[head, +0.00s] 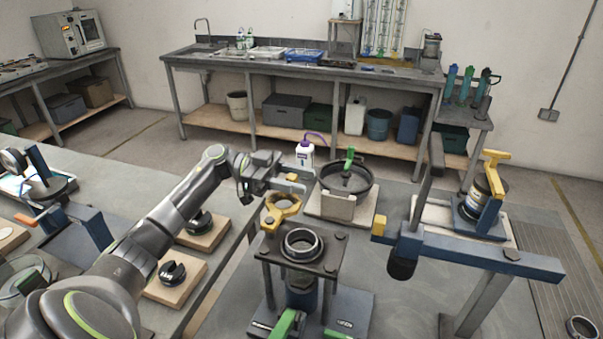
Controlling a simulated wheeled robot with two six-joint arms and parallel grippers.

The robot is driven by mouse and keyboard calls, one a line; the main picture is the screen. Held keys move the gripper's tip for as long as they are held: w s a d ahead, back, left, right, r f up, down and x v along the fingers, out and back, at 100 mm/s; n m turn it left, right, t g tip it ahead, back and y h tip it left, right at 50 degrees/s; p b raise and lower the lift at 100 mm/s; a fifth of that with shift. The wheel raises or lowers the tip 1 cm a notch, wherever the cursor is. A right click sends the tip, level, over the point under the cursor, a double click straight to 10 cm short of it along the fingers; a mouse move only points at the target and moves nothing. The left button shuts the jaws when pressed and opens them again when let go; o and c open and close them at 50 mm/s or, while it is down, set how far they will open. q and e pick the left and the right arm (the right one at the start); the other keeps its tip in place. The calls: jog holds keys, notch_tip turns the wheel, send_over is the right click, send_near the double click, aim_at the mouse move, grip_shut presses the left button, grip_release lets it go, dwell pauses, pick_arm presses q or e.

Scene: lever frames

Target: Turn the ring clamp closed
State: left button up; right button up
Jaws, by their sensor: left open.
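A yellow forked handle piece (283,208), which looks like the ring clamp's handle, stands at the back left corner of a dark stand. The stand's top plate (325,262) bears a dark metal ring (303,243) around an opening. My left gripper (296,184) is open just above and behind the yellow piece. I cannot tell whether it touches it. Nothing shows between its fingers. My right gripper is not in view.
A blue beam with a yellow end (470,252) crosses at the right. A black round pan with a green handle (347,182) stands behind the stand. A white bottle (305,155) is close behind my left gripper. Wooden blocks with black fittings (176,283) lie left.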

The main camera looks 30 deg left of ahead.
pick_arm(q)
jog(key=shift+w+d, duration=0.1)
jog(key=shift+d, duration=0.45)
grip_shut()
